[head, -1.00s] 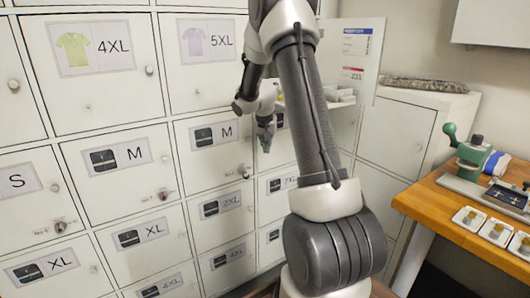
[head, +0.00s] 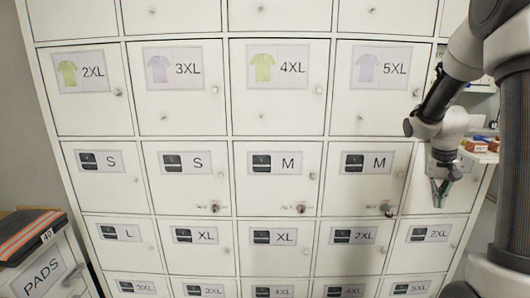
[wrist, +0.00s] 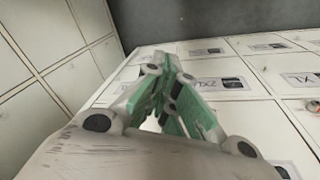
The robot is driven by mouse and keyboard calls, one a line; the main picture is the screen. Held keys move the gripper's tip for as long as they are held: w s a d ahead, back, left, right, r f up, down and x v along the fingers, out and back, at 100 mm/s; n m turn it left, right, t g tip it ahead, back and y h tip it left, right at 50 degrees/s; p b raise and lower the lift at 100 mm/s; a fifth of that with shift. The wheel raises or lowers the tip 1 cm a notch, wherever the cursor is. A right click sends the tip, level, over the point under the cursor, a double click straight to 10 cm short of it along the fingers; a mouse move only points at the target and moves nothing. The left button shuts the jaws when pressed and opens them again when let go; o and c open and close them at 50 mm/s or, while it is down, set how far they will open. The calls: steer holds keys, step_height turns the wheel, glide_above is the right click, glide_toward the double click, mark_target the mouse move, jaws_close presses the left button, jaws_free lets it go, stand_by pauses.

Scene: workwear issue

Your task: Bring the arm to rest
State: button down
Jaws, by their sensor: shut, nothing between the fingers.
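My gripper (head: 440,190) hangs at the right of the head view, in front of the locker wall (head: 332,140), with its fingers pointing down. The fingers are shut and hold nothing. In the wrist view the green-padded fingers (wrist: 168,95) meet at their tips, with locker doors beyond them. My arm comes in from the right edge of the head view and is bent at the elbow. Whether the gripper touches a door cannot be told.
An open compartment (head: 478,148) with small items lies just right of my gripper. Keys (head: 215,208) stick out from some doors.

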steer(key=s+a+r+n+t, duration=0.1)
steer(key=s+a+r, duration=0.3)
steer(key=s, duration=0.4)
steer(key=s+a+r+n+t+y, duration=0.1)
steer(key=s+a+r+n, duration=0.2)
steer(key=s+a+r, duration=0.2)
steer(key=s+a+r+n+t+y, duration=0.1)
steer(key=s+a+r+t, duration=0.1)
steer(key=s+a+r, duration=0.3)
steer(key=s+a, duration=0.3)
steer(key=s, duration=0.3)
steer(key=shift+n, duration=0.4)
